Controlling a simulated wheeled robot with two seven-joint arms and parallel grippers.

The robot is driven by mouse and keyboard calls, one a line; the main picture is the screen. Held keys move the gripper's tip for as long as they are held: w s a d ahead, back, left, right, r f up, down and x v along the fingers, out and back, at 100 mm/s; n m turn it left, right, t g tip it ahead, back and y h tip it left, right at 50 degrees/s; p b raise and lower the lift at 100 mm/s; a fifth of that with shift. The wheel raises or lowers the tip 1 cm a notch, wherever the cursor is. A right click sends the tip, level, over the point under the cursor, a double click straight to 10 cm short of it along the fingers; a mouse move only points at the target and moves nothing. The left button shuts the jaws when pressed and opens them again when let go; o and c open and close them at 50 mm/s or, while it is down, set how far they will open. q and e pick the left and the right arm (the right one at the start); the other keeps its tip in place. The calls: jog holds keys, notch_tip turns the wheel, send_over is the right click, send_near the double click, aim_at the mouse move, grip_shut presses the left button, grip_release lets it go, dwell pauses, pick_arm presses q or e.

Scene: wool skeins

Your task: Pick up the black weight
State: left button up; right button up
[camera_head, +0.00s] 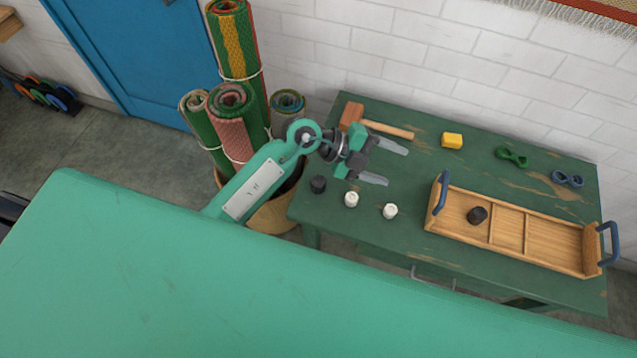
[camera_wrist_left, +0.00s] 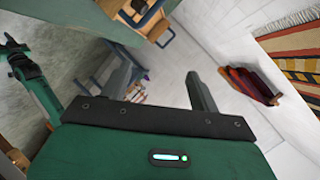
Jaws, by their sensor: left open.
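One black weight (camera_head: 318,184) stands on the left front corner of the green table, left of two white weights (camera_head: 351,199) (camera_head: 390,210). A second black weight (camera_head: 477,215) sits in the left compartment of the wooden tray (camera_head: 556,264). My left gripper (camera_head: 398,165) is open and empty above the table, behind and above the white weights, with its fingers pointing right. Its two spread fingers also show in the left wrist view (camera_wrist_left: 160,88), with nothing between them. A green arm with a dark end shows at the left edge of that view; its jaw state is unclear.
The tray has upright blue handles. A hammer (camera_head: 385,129), a yellow block (camera_head: 452,140), a green object (camera_head: 512,157) and a blue object (camera_head: 567,178) lie along the table's back. Rolled rugs (camera_head: 232,112) stand in a basket left of the table. A white wall is behind.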

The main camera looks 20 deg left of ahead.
pick_arm(q)
jog(key=w+a+f+g+y, duration=0.1)
jog(key=a+f+g+y, duration=0.1)
jog(key=a+f+y, duration=0.55)
jog(key=n+y, duration=0.3)
jog(key=y, duration=0.3)
send_over(319, 181)
jog(key=shift+g, duration=0.4)
notch_tip(319, 181, down, 8)
jog(key=shift+a+r+p, duration=0.15)
jog(key=shift+r+p, duration=0.05)
jog(key=shift+p, duration=0.35)
jog(key=shift+s+f+p, duration=0.1)
jog(key=shift+f+p, duration=0.2)
jog(key=shift+f, duration=0.25)
notch_tip(319, 181, down, 4)
jog(key=shift+f+p, duration=0.2)
jog(key=shift+p, duration=0.3)
jog(key=c, duration=1.3)
pick_arm(e)
jog(key=r, duration=0.2)
jog(key=shift+d+r, duration=0.35)
jog(key=shift+d, duration=0.05)
